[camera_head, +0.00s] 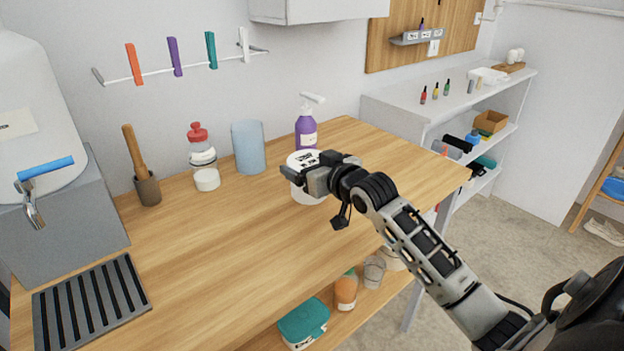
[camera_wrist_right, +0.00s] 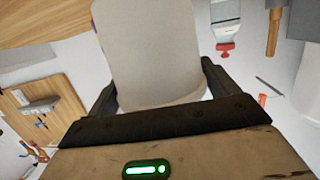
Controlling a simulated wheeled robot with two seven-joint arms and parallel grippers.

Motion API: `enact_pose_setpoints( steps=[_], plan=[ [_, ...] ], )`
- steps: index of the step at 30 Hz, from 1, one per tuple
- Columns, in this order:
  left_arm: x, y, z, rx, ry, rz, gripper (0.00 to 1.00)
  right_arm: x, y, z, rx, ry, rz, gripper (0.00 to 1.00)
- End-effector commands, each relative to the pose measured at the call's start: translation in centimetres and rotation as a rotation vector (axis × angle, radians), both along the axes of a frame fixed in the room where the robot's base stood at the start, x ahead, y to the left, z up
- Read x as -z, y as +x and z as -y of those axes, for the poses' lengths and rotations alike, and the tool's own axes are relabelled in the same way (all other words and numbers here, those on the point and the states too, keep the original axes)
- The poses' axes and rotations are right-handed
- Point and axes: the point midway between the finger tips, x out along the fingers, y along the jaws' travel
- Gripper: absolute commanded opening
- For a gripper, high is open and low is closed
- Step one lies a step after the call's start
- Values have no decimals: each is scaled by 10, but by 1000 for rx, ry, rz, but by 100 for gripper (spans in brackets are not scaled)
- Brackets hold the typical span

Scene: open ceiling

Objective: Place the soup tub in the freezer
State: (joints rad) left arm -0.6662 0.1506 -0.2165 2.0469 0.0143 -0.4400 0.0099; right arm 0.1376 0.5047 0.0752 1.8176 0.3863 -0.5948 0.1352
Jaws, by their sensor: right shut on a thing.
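A white tub (camera_head: 302,160) with dark print on its lid stands on the wooden counter (camera_head: 220,262) in the head view, and I take it to be the soup tub. My right gripper (camera_head: 312,182) is at the tub and shut on it, covering part of its front. In the right wrist view the pale tub (camera_wrist_right: 150,55) fills the space between the two dark fingers (camera_wrist_right: 158,95). Whether the tub is lifted off the counter I cannot tell. My left gripper is out of view. No freezer can be made out.
A purple pump bottle (camera_head: 306,132) stands just behind the tub. A blue cup (camera_head: 248,147), a red-topped jar (camera_head: 201,158) and a mortar with pestle (camera_head: 146,185) stand to the left. A black grate (camera_head: 90,303) lies front left. The counter's middle is clear.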

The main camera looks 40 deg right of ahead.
Motion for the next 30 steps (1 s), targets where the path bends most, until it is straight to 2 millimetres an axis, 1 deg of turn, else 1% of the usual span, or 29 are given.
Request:
enact_pose_setpoints(
  steps=[2,4,7,10,22,23,24,30],
  plan=[
    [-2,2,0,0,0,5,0,2,1,3,-1,0,6,49],
    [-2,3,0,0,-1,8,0,8,3,8,2,-1,4,49],
    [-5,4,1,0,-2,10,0,24,2,7,0,1,2,49],
    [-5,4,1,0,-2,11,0,34,2,7,0,0,4,49],
    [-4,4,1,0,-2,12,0,40,2,6,0,-1,6,49],
    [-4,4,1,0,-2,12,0,42,2,6,0,0,0,89],
    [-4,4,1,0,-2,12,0,42,2,6,0,0,1,100],
    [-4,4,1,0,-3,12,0,41,2,6,-1,0,0,100]
  ],
)
